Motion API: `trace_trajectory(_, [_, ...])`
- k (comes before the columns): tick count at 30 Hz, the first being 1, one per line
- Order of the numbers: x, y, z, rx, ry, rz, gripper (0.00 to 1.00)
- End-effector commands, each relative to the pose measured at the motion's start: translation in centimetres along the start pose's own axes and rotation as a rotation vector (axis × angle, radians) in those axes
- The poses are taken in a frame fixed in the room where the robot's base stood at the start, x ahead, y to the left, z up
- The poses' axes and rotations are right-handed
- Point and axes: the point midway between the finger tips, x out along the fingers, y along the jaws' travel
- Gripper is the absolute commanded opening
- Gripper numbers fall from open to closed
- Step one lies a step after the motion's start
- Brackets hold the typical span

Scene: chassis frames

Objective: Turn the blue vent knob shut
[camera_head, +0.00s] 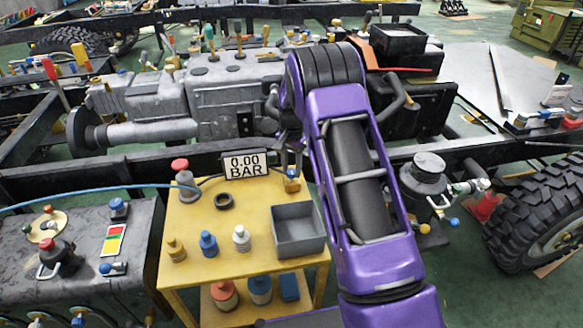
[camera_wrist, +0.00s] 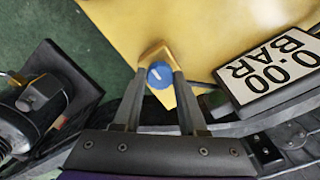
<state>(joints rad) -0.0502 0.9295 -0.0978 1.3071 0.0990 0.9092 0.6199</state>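The blue vent knob (camera_wrist: 160,75) shows in the wrist view, round with a short white mark on top. It sits on a small yellow-brown block (camera_wrist: 150,52) at the table's edge. My gripper (camera_wrist: 161,80) has its fingers apart, one on each side of the knob; I cannot tell whether they touch it. In the head view my gripper (camera_head: 289,158) points down at the back right corner of the yellow table, with the knob (camera_head: 292,173) just below it and partly covered.
A gauge display (camera_head: 245,165) reading 0.00 BAR stands close beside the knob. A dark chassis rail (camera_head: 130,167) runs behind.

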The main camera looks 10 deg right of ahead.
Motion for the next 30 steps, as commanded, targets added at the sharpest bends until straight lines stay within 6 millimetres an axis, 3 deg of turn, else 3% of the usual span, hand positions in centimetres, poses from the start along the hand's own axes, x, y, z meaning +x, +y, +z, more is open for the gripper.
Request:
trace_trajectory(1, [0.0,-0.1,0.0,0.001,0.001,-0.002,0.49])
trace_trajectory(5, [0.0,0.0,0.0,0.001,0.000,-0.001,0.71])
trace_trajectory(17, [-0.8,0.0,0.0,0.000,0.000,-0.001,0.71])
trace_trajectory(23, [-4.6,-0.1,-0.1,0.000,0.004,-0.003,0.71])
trace_trajectory(30, [-10.7,-0.1,-0.1,0.000,0.004,-0.003,0.71])
